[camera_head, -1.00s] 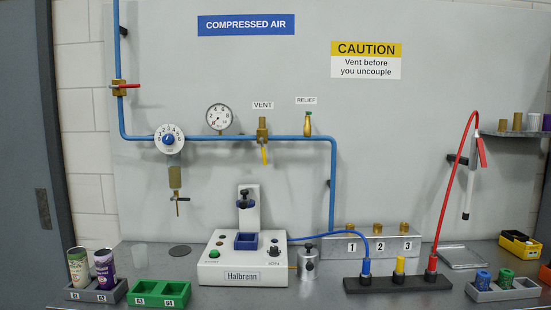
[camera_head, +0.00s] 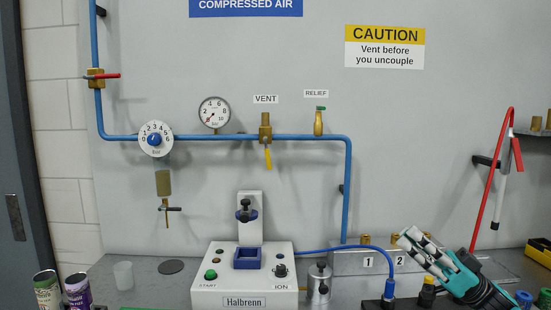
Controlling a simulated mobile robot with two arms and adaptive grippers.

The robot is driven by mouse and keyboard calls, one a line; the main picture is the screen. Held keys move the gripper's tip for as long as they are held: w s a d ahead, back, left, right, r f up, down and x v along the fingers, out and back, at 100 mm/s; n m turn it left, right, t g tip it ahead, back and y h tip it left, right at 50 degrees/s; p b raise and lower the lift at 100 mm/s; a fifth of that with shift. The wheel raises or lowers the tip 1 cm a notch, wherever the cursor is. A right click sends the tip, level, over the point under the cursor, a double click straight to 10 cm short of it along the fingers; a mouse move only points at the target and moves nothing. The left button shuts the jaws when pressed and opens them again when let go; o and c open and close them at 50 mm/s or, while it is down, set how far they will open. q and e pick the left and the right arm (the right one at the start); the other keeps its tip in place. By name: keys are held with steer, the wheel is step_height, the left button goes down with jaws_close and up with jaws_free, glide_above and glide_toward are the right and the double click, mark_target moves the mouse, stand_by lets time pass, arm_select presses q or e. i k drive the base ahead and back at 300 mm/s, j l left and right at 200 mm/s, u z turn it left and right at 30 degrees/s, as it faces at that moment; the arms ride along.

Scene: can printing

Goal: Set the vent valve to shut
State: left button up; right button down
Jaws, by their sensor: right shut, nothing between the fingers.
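The vent valve (camera_head: 265,133) is a brass body on the blue pipe, under the VENT label (camera_head: 265,99). Its yellow lever (camera_head: 268,158) hangs nearly straight down below the pipe. My right gripper (camera_head: 407,242) is at the lower right, in front of the numbered grey block, well below and to the right of the valve. Its pale fingers point up and left, are shut and hold nothing. My left gripper is not in view.
A pressure gauge (camera_head: 214,112) and a regulator dial (camera_head: 155,138) are left of the valve; a brass relief valve (camera_head: 319,122) is to its right. The white Halbrenn machine (camera_head: 245,275) stands below. A red hose (camera_head: 489,185) hangs at right. The panel around the lever is clear.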

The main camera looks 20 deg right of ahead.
mark_target(267, 156)
steer(key=i, duration=1.45)
